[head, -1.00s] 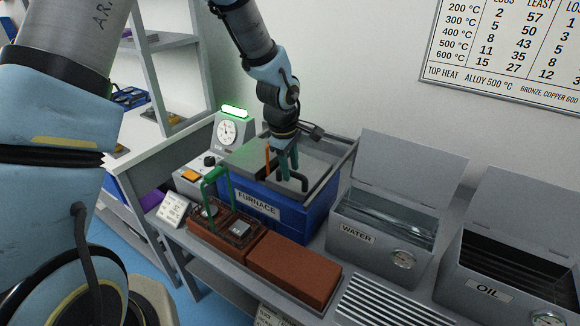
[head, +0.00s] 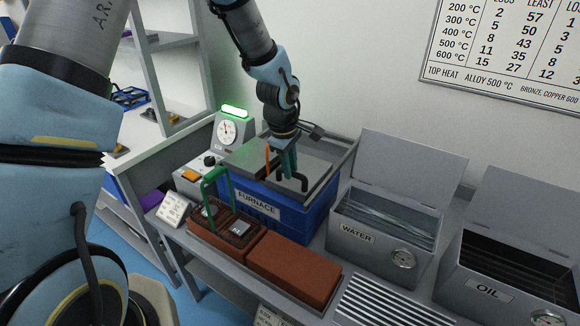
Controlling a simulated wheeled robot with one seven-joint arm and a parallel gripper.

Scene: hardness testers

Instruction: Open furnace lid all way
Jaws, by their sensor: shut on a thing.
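The furnace (head: 317,215) is a blue box with a FURNACE label, at the middle of the head view. Its grey lid (head: 245,160) lies over the top, nearly flat, with its front edge slightly raised. A dark bar handle (head: 303,182) stands on the lid near the front. My gripper (head: 288,176) reaches down from above with its green fingers shut on this handle. The fingers partly hide the handle, and my wrist covers part of the lid.
A gauge unit (head: 229,132) with a lit green lamp is behind left. Open-lidded WATER (head: 375,243) and OIL (head: 490,295) tanks stand at right. The wall is behind.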

